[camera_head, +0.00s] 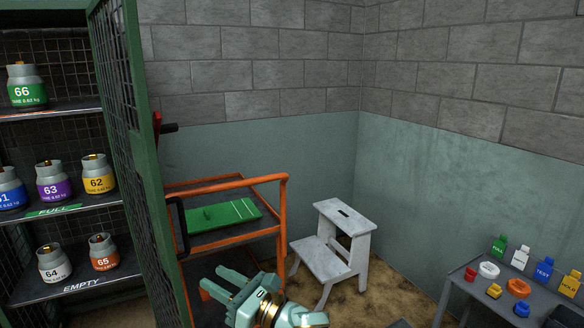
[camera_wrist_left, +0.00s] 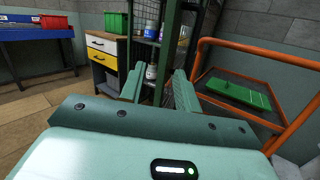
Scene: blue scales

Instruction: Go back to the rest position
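My left gripper (camera_head: 212,281) is at the bottom middle of the head view, in front of the orange cart. Its fingers point up and to the left. In the left wrist view the two fingers (camera_wrist_left: 159,84) stand apart with nothing held between them. My right gripper is in neither view.
An orange-framed cart (camera_head: 283,215) with a green board (camera_head: 222,214) stands close behind the gripper. The open green cage door (camera_head: 135,150) and shelves of numbered canisters are left. A grey step stool (camera_head: 322,262) and a side table (camera_head: 463,289) stand right.

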